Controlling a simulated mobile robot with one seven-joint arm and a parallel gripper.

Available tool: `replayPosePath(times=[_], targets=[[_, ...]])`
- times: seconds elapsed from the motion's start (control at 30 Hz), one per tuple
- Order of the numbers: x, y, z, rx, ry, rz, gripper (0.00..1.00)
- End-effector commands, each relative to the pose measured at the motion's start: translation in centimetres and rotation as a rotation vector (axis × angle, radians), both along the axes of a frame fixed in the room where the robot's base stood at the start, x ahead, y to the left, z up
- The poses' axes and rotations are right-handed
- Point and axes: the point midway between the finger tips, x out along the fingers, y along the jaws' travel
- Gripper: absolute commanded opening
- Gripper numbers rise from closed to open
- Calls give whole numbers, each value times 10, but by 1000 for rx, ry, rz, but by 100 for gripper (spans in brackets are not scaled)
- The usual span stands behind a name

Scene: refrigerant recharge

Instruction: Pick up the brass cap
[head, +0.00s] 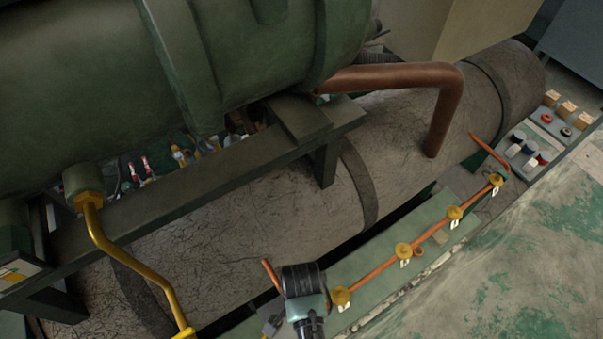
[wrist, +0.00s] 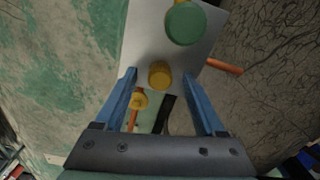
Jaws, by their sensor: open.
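A yellow, rounded brass cap (wrist: 159,76) shows in the wrist view in front of a pale plate (wrist: 143,40). My gripper (wrist: 161,71) is open, with one blue finger on each side of the cap in the picture. Gaps show between the cap and both fingers, and nothing is held. How far the fingertips stand from the cap in depth is hard to tell. In the head view my dark wrist end (head: 303,281) is over the near end of the pipe row and hides the cap and fingers.
A green round knob (wrist: 185,24) sits just beyond the cap, with a copper stub (wrist: 224,66) beside it. Yellow valves (head: 403,251) line a copper pipe on a green rail. A large grey cylinder (head: 250,205) lies alongside. Green-patched floor (head: 520,270) is open at right.

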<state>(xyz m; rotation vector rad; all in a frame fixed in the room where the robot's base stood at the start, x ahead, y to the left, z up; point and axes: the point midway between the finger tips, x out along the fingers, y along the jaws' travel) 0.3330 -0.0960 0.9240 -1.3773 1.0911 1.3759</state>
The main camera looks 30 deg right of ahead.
Motion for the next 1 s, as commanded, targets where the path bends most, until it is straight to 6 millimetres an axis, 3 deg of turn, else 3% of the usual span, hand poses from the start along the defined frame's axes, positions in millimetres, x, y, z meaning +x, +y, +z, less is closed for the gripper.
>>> replayPosePath(times=[0.17, 0.57, 1.0], targets=[[0, 0, 0, 0, 0, 0, 70], [0, 0, 0, 1, 1, 0, 0], [0, 0, 9, 0, -1, 0, 0]])
